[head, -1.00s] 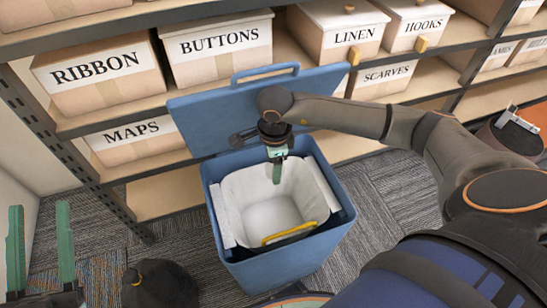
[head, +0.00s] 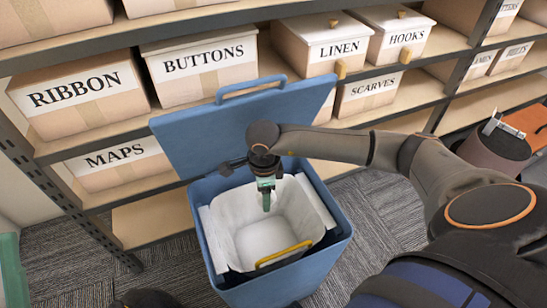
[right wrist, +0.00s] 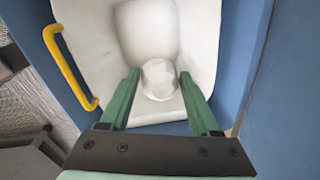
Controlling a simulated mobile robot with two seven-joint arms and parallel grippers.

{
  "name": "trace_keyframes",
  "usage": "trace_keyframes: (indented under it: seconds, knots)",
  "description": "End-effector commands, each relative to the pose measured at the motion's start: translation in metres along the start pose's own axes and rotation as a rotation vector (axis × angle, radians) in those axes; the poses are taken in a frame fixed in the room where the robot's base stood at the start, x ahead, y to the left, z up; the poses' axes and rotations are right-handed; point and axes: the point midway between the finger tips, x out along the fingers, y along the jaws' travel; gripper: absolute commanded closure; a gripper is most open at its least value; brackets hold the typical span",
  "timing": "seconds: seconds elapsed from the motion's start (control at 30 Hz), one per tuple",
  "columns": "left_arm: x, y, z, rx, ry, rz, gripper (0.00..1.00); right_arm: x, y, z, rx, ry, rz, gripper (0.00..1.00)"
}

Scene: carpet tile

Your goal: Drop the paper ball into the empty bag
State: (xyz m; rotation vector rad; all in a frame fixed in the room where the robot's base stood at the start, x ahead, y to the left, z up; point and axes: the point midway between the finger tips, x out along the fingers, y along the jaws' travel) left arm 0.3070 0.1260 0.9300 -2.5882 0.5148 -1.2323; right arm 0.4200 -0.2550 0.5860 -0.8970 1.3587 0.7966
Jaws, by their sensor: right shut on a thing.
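The paper ball (right wrist: 158,80) is white and crumpled and shows between the fingertips of my right gripper (right wrist: 160,82) in the right wrist view. That gripper is shut on it. The empty bag (head: 308,215) is a white liner standing open inside a blue bin (head: 270,285), and its pale bottom is bare. In the head view my right gripper (head: 266,206) points down over the back part of the bag's mouth. The ball is hard to make out there.
The bin's blue lid (head: 215,130) stands open against the shelves behind. A yellow handle (head: 284,255) lies at the bag's front rim. Labelled boxes such as BUTTONS (head: 200,85) fill the shelf. Grey carpet (head: 385,215) is free right of the bin.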

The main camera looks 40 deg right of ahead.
Motion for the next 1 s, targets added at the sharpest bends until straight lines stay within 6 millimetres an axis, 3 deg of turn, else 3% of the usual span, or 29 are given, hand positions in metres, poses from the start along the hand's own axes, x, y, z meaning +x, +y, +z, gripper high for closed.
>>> trace_keyframes:
  seconds: [0.03, 0.2, 0.57, 0.6, 0.87, 1.0]
  knots:
    - [-0.005, 0.003, 0.004, -0.006, 0.004, 0.001, 0.5, 0.01, 0.0, 0.0, 0.001, -0.001, -0.001, 0.88]
    - [-0.01, 0.006, 0.009, -0.021, -0.001, 0.001, 0.5, 0.019, 0.001, 0.0, 0.001, 0.0, -0.002, 0.88]
    - [-0.01, 0.006, 0.01, -0.025, -0.002, 0.001, 0.5, 0.02, 0.001, 0.0, 0.0, 0.0, -0.001, 0.88]
    - [-0.01, 0.006, 0.01, -0.025, -0.003, 0.001, 0.5, 0.02, 0.001, 0.0, 0.0, 0.0, -0.001, 0.34]
    - [-0.01, 0.006, 0.01, -0.025, -0.003, 0.001, 0.5, 0.02, 0.001, 0.0, 0.0, 0.0, -0.001, 0.04]
    - [-0.01, 0.006, 0.01, -0.026, -0.003, 0.001, 0.5, 0.02, 0.001, 0.0, 0.0, 0.0, -0.001, 0.02]
